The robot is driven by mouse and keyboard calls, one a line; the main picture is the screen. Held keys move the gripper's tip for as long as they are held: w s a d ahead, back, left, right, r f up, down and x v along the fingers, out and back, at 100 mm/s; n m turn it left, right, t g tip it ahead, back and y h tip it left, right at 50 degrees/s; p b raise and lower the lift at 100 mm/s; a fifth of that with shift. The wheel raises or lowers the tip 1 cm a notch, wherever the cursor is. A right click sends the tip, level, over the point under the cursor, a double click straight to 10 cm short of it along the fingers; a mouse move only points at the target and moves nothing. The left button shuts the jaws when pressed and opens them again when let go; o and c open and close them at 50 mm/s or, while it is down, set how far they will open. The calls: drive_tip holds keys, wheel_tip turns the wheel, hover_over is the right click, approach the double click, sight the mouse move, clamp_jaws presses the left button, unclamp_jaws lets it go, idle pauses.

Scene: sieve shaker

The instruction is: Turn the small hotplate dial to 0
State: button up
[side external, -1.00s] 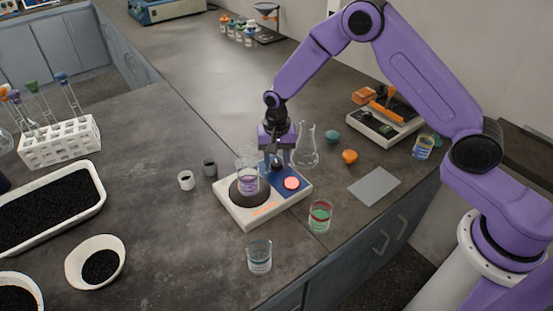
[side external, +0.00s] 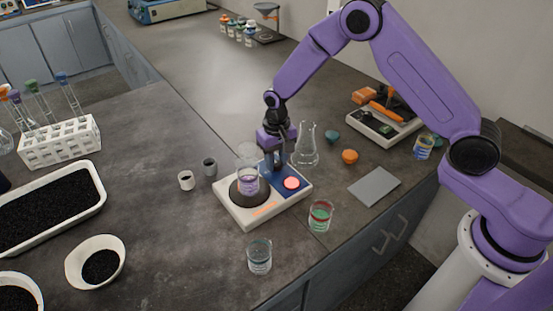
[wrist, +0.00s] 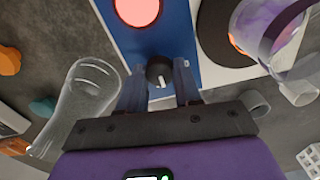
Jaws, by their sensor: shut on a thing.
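The small hotplate (side external: 240,211) is a white unit with a blue panel (wrist: 184,35) and a round dark heating plate. Its dial (wrist: 159,71) is a small dark knob with a light mark, on the blue panel beside a glowing red round light (side external: 292,183). My gripper (wrist: 158,84) is over the panel with its fingers on both sides of the dial, shut on it. In the side view my gripper (side external: 275,163) hides most of the dial. Any scale numbers are too small to read.
A beaker with purple liquid (side external: 248,181) stands on the heating plate, close to my gripper. An empty glass flask (side external: 306,150) stands just behind the hotplate. Beakers with red-green (side external: 320,216) and dark contents (side external: 259,258) stand in front. A grey flat plate (side external: 374,186) lies at right.

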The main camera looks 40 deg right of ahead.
sight(277, 163)
drive_tip(key=n, duration=1.1)
drive_tip(key=shift+n, duration=1.9)
drive_tip(key=o, duration=1)
drive_tip(key=shift+o, duration=0.2)
drive_tip(key=shift+r, duration=0.1)
wheel_tip(277, 163, up, 17)
drive_tip(key=shift+r, duration=0.15)
drive_tip(key=shift+s, duration=0.1)
